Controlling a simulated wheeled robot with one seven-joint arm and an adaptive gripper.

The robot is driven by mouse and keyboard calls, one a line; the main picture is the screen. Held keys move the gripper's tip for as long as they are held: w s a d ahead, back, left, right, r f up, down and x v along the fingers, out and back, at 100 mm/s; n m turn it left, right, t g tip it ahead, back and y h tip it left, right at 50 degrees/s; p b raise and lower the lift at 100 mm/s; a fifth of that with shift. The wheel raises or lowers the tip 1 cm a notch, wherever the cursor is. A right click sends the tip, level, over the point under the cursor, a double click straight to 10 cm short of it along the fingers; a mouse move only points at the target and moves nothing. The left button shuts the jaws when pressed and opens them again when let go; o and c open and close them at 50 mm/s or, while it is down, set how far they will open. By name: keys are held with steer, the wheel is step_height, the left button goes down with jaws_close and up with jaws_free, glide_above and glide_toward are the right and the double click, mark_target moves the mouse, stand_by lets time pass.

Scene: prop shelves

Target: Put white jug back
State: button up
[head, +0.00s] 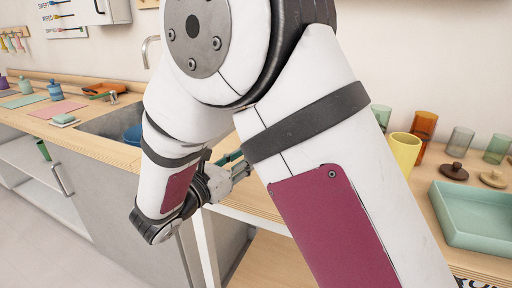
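I see no white jug in the head view; my white arm covers the middle of the picture and may hide it. My gripper (240,172) is partly in view beside the wooden counter's front edge, half hidden behind my own arm. Its fingers point right, and whether they are apart or closed on something does not show. A small green piece (229,158) shows just above the gripper; I cannot tell what it is or whether they touch.
A yellow cup (404,152), an amber glass (424,128), brown lids (454,172) and a mint tray (475,216) stand on the right counter. A sink (112,124) with a blue bowl (133,134) is left. The floor (90,255) at lower left is clear.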

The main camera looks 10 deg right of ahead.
steer(key=shift+v, duration=1.15)
steer(key=s+d+r+m+g+y, duration=0.1)
steer(key=s+d+r+m+g, duration=0.2)
steer(key=s+d+m+g, duration=0.5)
steer(key=s+d+r+m+g, duration=0.3)
steer(key=s+d+m+g, duration=0.15)
steer(key=s+d, duration=0.55)
steer(key=s+d+f+m+g+y, duration=0.2)
steer(key=s+m+y, duration=0.4)
steer(key=s, duration=0.4)
steer(key=s+a+f+m+t+y, duration=0.2)
steer(key=s+a+m+t+y, duration=0.1)
steer(key=s+a+m+y, duration=0.3)
steer(key=shift+s+a+f+m, duration=0.25)
steer(key=shift+s+a+m, duration=0.5)
steer(key=shift+s+m, duration=0.25)
step_height(320, 180, up, 21)
steer(key=t+p, duration=0.3)
steer(key=p, duration=1.7)
steer(key=shift+r+y, duration=0.25)
steer(key=shift+y, duration=0.05)
